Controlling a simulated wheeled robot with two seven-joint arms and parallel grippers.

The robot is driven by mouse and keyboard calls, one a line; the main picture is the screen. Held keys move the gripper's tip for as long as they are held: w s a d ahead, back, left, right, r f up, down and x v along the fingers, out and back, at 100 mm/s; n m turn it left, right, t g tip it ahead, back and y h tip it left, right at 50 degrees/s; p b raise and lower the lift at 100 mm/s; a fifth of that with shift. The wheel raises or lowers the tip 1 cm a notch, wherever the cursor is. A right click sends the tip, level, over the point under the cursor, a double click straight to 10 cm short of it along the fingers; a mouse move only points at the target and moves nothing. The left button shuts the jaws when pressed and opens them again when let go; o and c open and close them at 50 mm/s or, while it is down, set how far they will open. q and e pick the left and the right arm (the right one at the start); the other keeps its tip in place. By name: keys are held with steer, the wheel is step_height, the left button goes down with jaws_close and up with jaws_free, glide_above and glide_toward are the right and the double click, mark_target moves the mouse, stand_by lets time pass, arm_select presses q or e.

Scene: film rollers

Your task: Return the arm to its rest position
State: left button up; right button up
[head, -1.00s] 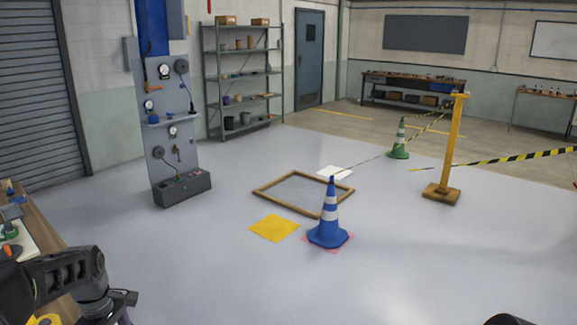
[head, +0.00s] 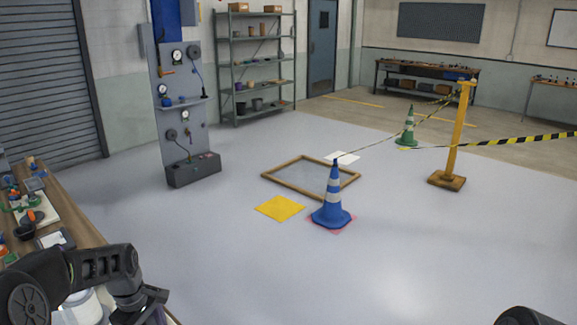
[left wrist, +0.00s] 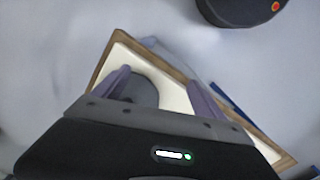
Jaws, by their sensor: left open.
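My left arm comes in at the lower left of the head view, with my left gripper (head: 155,308) at the bottom edge, partly cut off, to the right of the workbench (head: 84,215). In the left wrist view my left gripper (left wrist: 160,88) shows two purple fingers spread apart with no object held between them. Beyond the fingers is a wood-edged, cream surface with a dark round shape, both blurred. A dark, rounded part of mine shows at the bottom right of the head view; my right gripper is out of view.
A blue cone (head: 332,198) stands on a pink mat beside a yellow mat (head: 280,208) and a wooden floor frame (head: 290,186). A gauge panel (head: 182,120) stands at left. A yellow post (head: 458,130) carries striped tape at right. Open floor lies in front.

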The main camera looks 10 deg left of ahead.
arm_select(q)
steer(key=s+d+f+m+h, duration=0.1)
steer(key=s+d+f+m, duration=0.3)
steer(key=d+f, duration=0.55)
steer(key=s+d+f+m+h, duration=0.2)
steer(key=s+d+f+m, duration=0.15)
steer(key=d+f, duration=0.6)
steer(key=s+d+f+m, duration=0.2)
steer(key=s+d+m, duration=0.1)
steer(key=s+d, duration=0.3)
steer(key=s+d+f+m, duration=0.2)
steer(key=s+d+m, duration=0.1)
steer(key=s+d, duration=0.4)
steer(key=shift+s+d+f+h, duration=0.2)
steer(key=shift+s+f+h, duration=0.1)
steer(key=shift+s, duration=0.85)
